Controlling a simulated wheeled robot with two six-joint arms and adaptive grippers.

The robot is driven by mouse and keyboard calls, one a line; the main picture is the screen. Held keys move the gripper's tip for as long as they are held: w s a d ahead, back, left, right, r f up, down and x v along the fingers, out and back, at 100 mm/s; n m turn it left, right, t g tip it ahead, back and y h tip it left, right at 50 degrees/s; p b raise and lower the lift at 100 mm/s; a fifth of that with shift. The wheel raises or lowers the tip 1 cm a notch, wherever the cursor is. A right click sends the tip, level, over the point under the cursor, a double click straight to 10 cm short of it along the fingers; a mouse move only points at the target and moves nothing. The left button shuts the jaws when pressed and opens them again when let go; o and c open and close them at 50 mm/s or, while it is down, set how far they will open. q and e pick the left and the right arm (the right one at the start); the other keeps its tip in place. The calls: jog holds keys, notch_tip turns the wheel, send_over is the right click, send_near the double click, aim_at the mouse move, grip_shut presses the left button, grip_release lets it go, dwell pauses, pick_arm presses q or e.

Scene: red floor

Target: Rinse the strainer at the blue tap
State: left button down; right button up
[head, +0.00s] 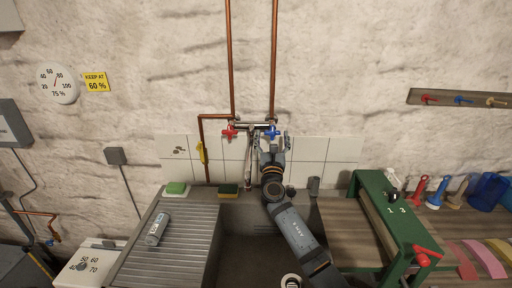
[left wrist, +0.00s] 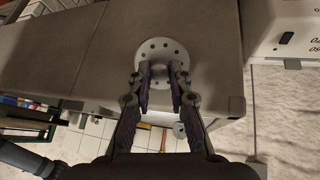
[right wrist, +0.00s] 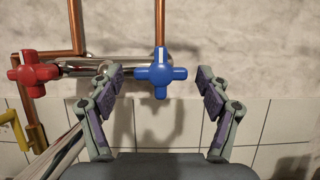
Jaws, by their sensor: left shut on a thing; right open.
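The strainer (left wrist: 152,48), a pale round disc with small holes, is in the left wrist view. My left gripper (left wrist: 160,75) is shut on it, with the grey sink surface behind. The blue tap (head: 272,132) is a cross handle on the wall, beside the red tap (head: 229,131). My right gripper (head: 273,146) is in front of the blue tap. In the right wrist view the blue tap (right wrist: 161,73) shows between the open fingers of the right gripper (right wrist: 160,88), one each side.
The sink basin (head: 240,240) lies below the taps, with a ribbed drainboard (head: 170,240) at left carrying a grey can (head: 157,229). A green-framed device (head: 400,215) stands at right. Copper pipes (head: 231,60) run up the wall.

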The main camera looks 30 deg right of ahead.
jog(key=v, duration=1)
jog(key=shift+s, duration=0.15)
jog(key=shift+a+f, duration=0.1)
jog(key=shift+f, duration=0.05)
